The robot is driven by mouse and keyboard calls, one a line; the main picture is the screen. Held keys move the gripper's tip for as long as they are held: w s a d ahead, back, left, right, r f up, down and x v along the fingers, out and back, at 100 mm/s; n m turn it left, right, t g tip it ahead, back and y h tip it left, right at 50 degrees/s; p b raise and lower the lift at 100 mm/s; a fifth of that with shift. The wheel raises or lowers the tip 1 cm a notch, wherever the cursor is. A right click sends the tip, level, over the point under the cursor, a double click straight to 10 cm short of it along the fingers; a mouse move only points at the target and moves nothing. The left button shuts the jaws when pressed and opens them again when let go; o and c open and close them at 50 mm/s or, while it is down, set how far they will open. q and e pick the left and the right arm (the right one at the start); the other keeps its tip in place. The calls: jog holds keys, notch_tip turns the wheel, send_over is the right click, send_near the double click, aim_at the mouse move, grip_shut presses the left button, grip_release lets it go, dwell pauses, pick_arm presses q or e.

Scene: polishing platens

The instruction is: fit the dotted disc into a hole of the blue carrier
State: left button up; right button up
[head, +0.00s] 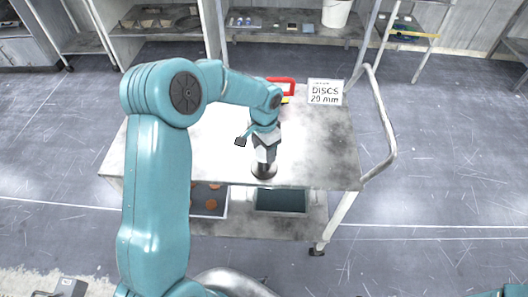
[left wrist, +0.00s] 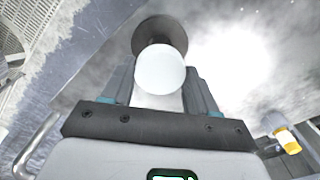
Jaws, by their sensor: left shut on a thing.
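My left gripper (head: 264,154) is over the front part of the grey cart top (head: 325,150), pointing down. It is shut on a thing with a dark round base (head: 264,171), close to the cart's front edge. In the left wrist view this held thing shows a pale round top (left wrist: 160,69) between the fingers, with a wider dark round part (left wrist: 152,27) beyond it. I cannot tell whether the base touches the cart top. I cannot make out the dotted disc or the blue carrier in either view. My right gripper is out of view.
A sign reading "DISCS 20 mm" (head: 325,92) and a red-framed thing (head: 290,84) stand at the back of the cart. A lower shelf holds a tray with orange-brown rounds (head: 211,204) and a dark teal tray (head: 281,199). A curved handle (head: 386,125) is at right.

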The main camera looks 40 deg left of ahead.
aim_at(265, 152)
pick_arm(q)
notch_tip(265, 152, up, 20)
jog(key=s+d+f+n, duration=0.3)
jog(key=d+f, duration=0.8)
jog(key=f, duration=0.3)
jog(key=shift+d+f+b, duration=0.15)
jog(key=shift+f+b, duration=0.15)
jog(key=shift+b, duration=0.1)
